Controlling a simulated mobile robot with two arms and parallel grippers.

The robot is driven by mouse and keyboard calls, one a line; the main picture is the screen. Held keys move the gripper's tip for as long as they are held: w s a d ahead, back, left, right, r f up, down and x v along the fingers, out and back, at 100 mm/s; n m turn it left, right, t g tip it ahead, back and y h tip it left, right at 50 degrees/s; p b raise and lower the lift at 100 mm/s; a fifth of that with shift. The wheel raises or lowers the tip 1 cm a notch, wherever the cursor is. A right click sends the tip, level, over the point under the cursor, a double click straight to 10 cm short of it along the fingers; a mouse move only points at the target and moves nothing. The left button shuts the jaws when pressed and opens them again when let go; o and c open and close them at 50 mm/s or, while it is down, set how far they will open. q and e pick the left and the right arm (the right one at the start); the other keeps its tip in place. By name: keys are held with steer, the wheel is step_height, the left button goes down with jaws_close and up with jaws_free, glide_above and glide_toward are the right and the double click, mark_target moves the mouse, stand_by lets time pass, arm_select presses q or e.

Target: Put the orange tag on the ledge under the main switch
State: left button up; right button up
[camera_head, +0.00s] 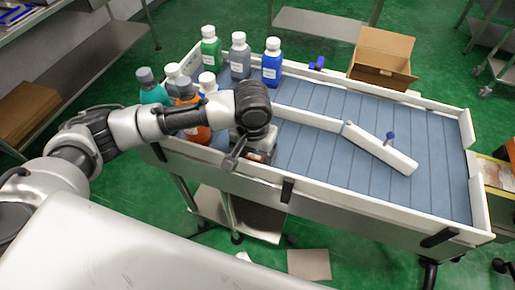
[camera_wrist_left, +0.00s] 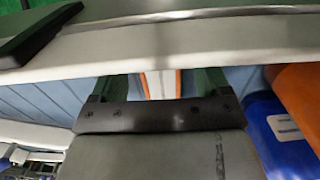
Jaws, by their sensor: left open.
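My left gripper (camera_head: 246,155) is over the near rail of the blue conveyor table, beside the orange bottle. In the left wrist view its two fingers (camera_wrist_left: 158,84) are apart. Between them shows a narrow white strip with orange edges (camera_wrist_left: 148,84); I cannot tell whether this is the orange tag or whether the fingers touch it. A small reddish-brown patch shows by the gripper in the head view, too small to identify. I cannot make out the main switch or its ledge in either view. My right gripper is not in view.
The conveyor table (camera_head: 310,155) has raised white rails and a slanted white guide (camera_head: 380,150). Several bottles stand at its left end, including an orange one (camera_head: 194,130) and a blue one (camera_head: 272,65). An open cardboard box (camera_head: 382,58) stands behind.

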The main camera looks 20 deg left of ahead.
arm_select(q)
steer(key=shift+f, duration=0.35)
steer(key=c, duration=1.1)
steer(key=shift+r, duration=0.1)
